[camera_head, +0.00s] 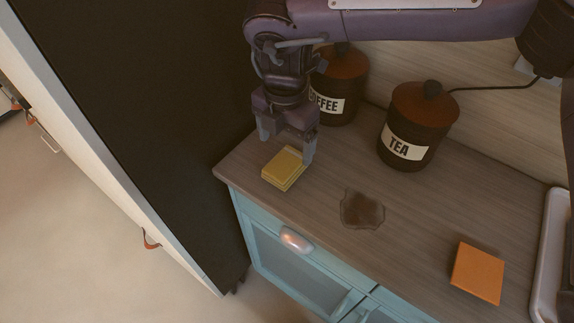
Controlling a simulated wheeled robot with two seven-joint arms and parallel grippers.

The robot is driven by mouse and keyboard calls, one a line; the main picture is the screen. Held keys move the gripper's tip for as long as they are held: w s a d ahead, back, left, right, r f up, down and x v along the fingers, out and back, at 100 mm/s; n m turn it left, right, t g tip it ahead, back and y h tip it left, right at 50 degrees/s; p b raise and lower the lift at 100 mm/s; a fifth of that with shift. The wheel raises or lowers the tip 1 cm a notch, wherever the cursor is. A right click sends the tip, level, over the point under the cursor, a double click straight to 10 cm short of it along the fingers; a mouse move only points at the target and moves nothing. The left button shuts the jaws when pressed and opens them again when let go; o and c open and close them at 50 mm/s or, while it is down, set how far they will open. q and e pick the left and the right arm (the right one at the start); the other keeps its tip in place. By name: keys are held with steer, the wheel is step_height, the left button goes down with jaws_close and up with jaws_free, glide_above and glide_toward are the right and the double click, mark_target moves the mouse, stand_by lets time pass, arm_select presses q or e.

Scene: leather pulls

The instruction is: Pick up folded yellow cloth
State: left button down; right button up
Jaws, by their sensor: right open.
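The folded yellow cloth (282,172) lies flat on the wooden countertop (330,250), close to its left end. My right gripper (287,148) points down at the cloth with its fingers apart. One finger is at the far left of the cloth and the other is at its right side. I cannot tell whether either finger touches the cloth. My left gripper does not show.
A brown stain (362,209) is on the counter right of the cloth. A coffee canister (340,88) stands behind my gripper, and a tea canister (414,130) stands to its right. An orange square (478,273) and a pale tray (553,250) lie at the right.

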mark_target(287, 160)
steer(key=f, duration=0.2)
steer(key=f+p, duration=0.1)
steer(key=f, duration=0.2)
steer(key=shift+d+f, duration=0.2)
steer(key=shift+f, duration=0.05)
steer(key=c, duration=1.1)
steer(key=shift+r, duration=0.15)
step_height(287, 160, up, 20)
steer(key=shift+f, duration=0.1)
